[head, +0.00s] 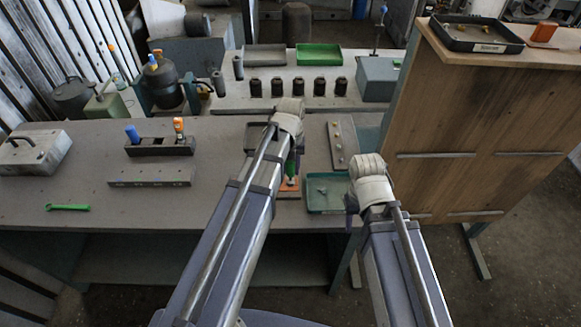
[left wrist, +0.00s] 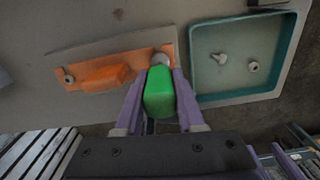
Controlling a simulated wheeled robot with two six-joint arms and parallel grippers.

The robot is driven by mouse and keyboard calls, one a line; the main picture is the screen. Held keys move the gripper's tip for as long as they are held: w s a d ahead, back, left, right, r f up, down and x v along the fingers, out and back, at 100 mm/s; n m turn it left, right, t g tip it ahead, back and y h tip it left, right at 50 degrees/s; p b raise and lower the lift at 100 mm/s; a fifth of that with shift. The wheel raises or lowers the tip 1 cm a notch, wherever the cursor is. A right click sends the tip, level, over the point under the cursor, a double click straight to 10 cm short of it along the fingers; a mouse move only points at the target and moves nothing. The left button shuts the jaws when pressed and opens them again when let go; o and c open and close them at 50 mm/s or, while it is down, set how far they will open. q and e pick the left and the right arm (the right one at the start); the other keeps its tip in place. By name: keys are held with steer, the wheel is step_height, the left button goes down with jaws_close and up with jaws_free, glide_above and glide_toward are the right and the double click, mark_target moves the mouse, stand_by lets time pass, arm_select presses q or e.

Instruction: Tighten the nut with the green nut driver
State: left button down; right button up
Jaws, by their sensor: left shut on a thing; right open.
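My left gripper (left wrist: 158,85) is shut on the green handle (left wrist: 158,95) of the nut driver in the left wrist view. In the head view a bit of the green driver (head: 291,166) shows beside my left arm, above an orange fixture (head: 289,186). In the left wrist view the orange fixture (left wrist: 100,75) has a metal fastener (left wrist: 68,77) at its left end. The driver is over its right end, where a round grey piece shows; whether the driver sits on a nut there is hidden. My right gripper (head: 351,204) is open beside the green tray, mostly hidden by its wrist.
The green tray (left wrist: 197,98) right of the fixture holds a few small metal parts. A rack with blue and orange handled tools (head: 160,147), a slotted bar (head: 150,178) and a green wrench (head: 67,207) are at left. A wooden panel (head: 480,130) stands at right.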

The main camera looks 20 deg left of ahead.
arm_select(q)
steer(key=shift+r, duration=0.15)
steer(key=shift+r+p, duration=1.4)
steer(key=shift+p, duration=0.1)
steer(key=shift+r, duration=0.1)
step_height(320, 180, up, 5)
steer(key=p, duration=0.5)
